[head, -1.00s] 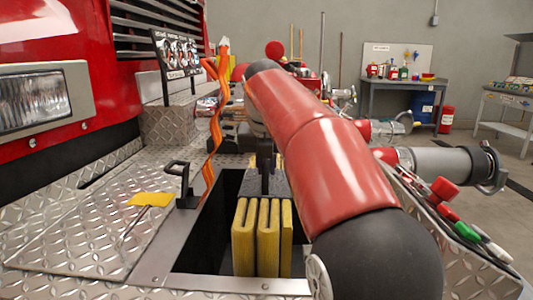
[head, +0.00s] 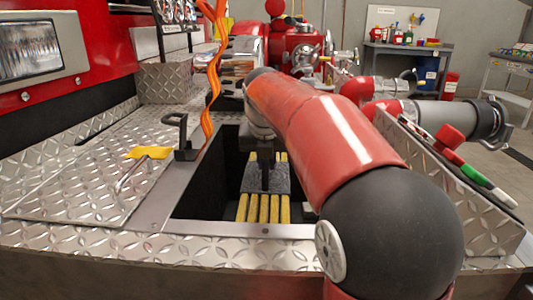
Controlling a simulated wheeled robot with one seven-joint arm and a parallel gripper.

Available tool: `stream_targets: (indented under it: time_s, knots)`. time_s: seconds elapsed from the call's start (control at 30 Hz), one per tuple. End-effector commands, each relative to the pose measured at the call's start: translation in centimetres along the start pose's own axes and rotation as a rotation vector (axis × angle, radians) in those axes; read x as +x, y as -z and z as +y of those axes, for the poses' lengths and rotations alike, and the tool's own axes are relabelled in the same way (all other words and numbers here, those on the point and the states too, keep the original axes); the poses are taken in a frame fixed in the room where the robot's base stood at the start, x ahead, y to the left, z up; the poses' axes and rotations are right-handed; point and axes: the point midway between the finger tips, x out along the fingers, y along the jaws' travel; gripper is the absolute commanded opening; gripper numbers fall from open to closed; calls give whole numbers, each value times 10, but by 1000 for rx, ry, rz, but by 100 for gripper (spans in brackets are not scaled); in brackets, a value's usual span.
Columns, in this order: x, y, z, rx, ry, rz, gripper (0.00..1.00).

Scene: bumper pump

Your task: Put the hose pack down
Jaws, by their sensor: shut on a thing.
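The hose pack (head: 264,209) is a bundle of yellow folds with a dark grey speckled band across its middle. It is down inside the dark open well (head: 213,187) in the bumper deck. My gripper (head: 265,183) reaches down into the well from above and is shut on the hose pack at the grey band. My red arm covers the right side of the well and part of its far edge. I cannot tell whether the pack touches the well floor.
A black latch handle (head: 180,137) stands at the well's left edge, with an orange strap (head: 213,75) rising behind it. A yellow-headed tool (head: 148,153) lies on the tread-plate deck (head: 80,180). Capped pipes and a red, green and white handle row (head: 450,150) flank the right side.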

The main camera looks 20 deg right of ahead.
Motion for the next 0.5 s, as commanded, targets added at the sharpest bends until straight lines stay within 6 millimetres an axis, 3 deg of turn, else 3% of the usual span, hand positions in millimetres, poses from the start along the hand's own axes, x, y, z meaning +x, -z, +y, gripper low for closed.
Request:
stream_targets:
  time_s: [0.5]
  knots:
    - [3, 0, 0, 1, -3, -9, 0]
